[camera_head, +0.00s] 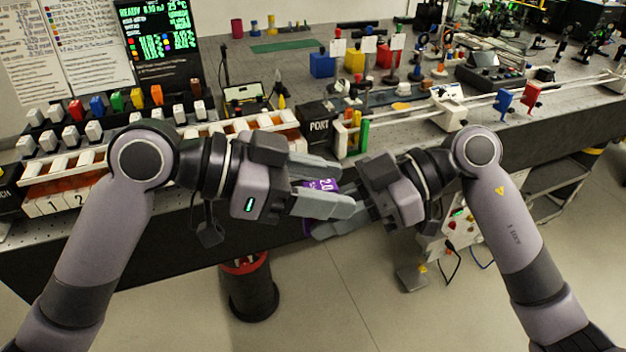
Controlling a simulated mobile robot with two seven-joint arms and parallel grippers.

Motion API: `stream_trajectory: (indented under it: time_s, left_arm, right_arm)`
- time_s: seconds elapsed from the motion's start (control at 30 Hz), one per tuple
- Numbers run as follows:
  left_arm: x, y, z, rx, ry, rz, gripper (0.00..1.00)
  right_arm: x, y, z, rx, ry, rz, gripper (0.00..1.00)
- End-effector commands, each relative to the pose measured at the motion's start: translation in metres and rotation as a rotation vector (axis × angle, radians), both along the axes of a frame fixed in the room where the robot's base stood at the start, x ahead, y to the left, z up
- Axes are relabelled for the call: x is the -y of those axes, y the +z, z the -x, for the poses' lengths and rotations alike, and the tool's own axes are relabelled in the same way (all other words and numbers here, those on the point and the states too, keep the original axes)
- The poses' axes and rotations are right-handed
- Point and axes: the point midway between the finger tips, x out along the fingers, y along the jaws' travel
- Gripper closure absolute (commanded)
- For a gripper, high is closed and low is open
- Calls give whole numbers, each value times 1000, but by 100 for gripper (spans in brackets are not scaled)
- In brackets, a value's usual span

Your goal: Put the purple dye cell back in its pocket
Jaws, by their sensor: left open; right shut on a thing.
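The purple dye cell (322,185), with a white "2.0" marking, is held in the air in front of the bench, between my two grippers. My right gripper (328,213) is shut on it from the right. My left gripper (338,186) is open, with its fingers reaching around the cell from the left. The fingers hide much of the cell. A white rack with orange-brown slots (62,181) stands on the bench at the left, partly behind my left arm. Which pocket belongs to the purple cell cannot be told.
Rows of coloured and white-capped blocks (97,103) stand behind the rack. A black box marked PORT (319,125) and a white holder with coloured cells (350,133) are near the bench edge. Rails with red and blue plates (503,99) are at right. Open floor lies below.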

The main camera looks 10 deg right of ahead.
Motion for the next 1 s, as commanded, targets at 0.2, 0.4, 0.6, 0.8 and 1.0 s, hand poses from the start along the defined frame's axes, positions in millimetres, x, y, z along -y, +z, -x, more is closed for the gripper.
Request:
stream_trajectory:
  time_s: [0.2, 0.4, 0.6, 0.8, 1.0]
  left_arm:
    - [0, 0, 0, 0, 0, 0, 76]
    - [0, 0, 0, -1, 1, 0, 100]
    - [0, 0, 0, 0, 1, 0, 100]
    - [0, 0, 0, 0, 0, 0, 100]
    - [0, 0, 0, 0, 0, 0, 100]
  right_arm:
    - [0, 0, 0, 0, 0, 0, 100]
    - [0, 0, 0, 1, 1, 0, 100]
    - [0, 0, 0, 1, 1, 0, 49]
    - [1, 0, 0, 0, 0, 0, 49]
    - [20, 8, -3, 2, -5, 3, 49]
